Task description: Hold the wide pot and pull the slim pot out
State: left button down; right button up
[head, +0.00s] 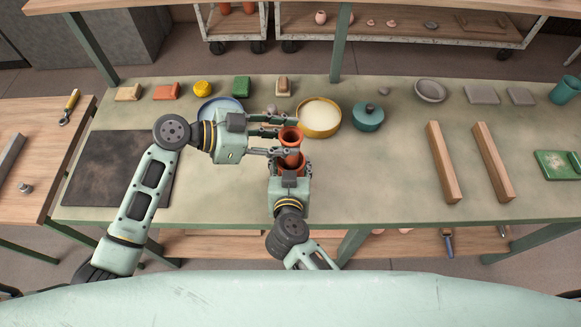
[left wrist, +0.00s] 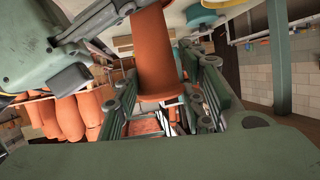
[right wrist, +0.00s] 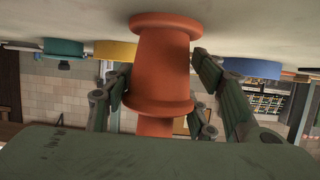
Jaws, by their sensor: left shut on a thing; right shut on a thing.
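The slim pot (head: 291,136), a terracotta tube with a dark open top, stands upright above the wide pot (head: 291,161). My left gripper (head: 288,140) comes in from the left and is shut on the slim pot, whose body and rim fill the middle of the left wrist view (left wrist: 157,55). My right gripper (head: 290,168) is shut on the wide pot from the near side. The right wrist view is upside down; the wide pot (right wrist: 160,65) flares to its rim, and the slim pot (right wrist: 155,126) emerges from that rim. How deep it sits inside is hidden.
Two wooden bars (head: 443,162) lie to the right, a dark board (head: 115,168) to the left. The table between the pots and bars is clear.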

pick_arm(q)
jog(key=shift+r, duration=2.55)
pick_arm(e)
jog(key=shift+s+d+f, duration=0.1)
jog(key=shift+s+f, duration=0.1)
jog(key=shift+f, duration=0.2)
pick_arm(q)
jog(key=shift+r+p, duration=0.5)
jog(key=shift+p, duration=0.05)
pick_arm(e)
jog(key=shift+w+r, duration=0.15)
jog(key=shift+r, duration=0.3)
jog(key=shift+w, duration=0.1)
jog(key=shift+r, duration=0.1)
pick_arm(q)
jog(key=r+v, duration=0.1)
jog(key=v, duration=0.7)
jog(key=shift+w+d, duration=0.15)
jog(key=shift+w, duration=0.15)
